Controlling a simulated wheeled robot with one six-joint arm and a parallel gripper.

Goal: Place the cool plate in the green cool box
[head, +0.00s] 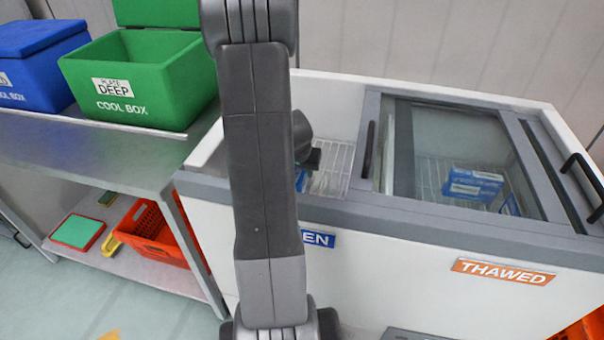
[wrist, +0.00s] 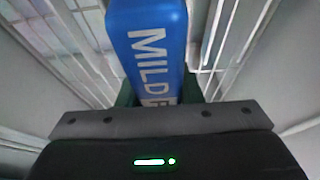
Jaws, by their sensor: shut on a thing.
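The green cool box (head: 150,82) stands on the steel bench at the left in the head view, its lid raised, with a label reading "PLATE DEEP". My gripper (wrist: 158,92) is shut on a blue cool plate (wrist: 148,40) in the wrist view. White letters on the plate begin "MILD"; the rest is hidden by the gripper. In the head view my gripper is down inside the left, uncovered part of the white chest freezer (head: 420,235), largely hidden by my arm. A small blue patch shows below it there.
A blue cool box (head: 35,65) stands left of the green one. The freezer's glass lid (head: 460,150) covers its right part, where blue packs (head: 473,184) lie. An orange crate (head: 150,232) and a green-topped red tray (head: 78,232) are on the lower shelf.

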